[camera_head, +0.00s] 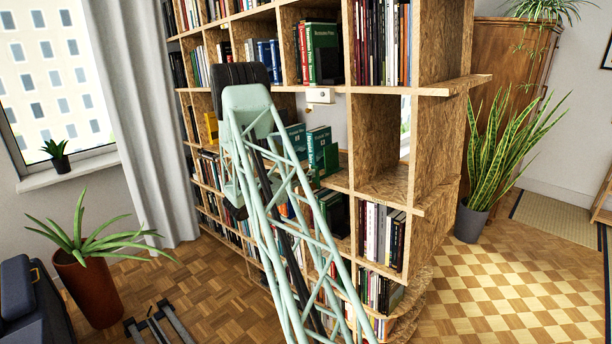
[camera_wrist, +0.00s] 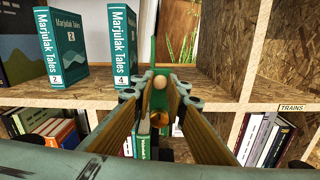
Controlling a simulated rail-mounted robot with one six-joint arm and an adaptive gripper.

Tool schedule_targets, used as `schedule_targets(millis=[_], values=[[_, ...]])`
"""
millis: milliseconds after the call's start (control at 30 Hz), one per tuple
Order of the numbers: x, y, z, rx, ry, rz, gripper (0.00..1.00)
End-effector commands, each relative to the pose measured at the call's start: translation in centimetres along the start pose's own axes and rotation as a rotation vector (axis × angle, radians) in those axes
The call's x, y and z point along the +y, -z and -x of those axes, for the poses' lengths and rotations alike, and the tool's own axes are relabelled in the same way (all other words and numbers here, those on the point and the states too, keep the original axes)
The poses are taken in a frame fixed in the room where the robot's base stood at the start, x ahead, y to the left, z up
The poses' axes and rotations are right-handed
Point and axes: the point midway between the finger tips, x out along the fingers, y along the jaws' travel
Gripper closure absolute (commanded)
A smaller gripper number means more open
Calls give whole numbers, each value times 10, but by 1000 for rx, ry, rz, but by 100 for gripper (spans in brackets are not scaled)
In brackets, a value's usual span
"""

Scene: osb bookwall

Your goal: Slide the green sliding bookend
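The green sliding bookend, a thin upright green plate (camera_wrist: 153,52) with a pale round knob (camera_wrist: 160,83), shows in the wrist view just beyond my fingertips. My gripper (camera_wrist: 160,90) points into the shelf opening, with a finger on either side of the knob. Whether the fingers touch the knob is not clear. The lower part of the bookend is hidden by my gripper.
Teal Marjulak Tales books, volume 2 (camera_wrist: 62,48) and volume 4 (camera_wrist: 122,47), stand left of the bookend. The shelf board (camera_wrist: 270,90) is bare to the right, up to an upright panel (camera_wrist: 285,45). Books (camera_wrist: 262,135) fill the compartment below.

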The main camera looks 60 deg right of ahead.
Motion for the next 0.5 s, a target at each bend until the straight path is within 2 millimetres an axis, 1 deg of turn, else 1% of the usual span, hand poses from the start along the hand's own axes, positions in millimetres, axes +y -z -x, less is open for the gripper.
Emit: schedule_targets(millis=[33, 133, 500], values=[[0, -1, 0, 0, 0, -1, 82], [0, 0, 0, 0, 0, -1, 73], [0, 0, 1, 0, 0, 0, 73]])
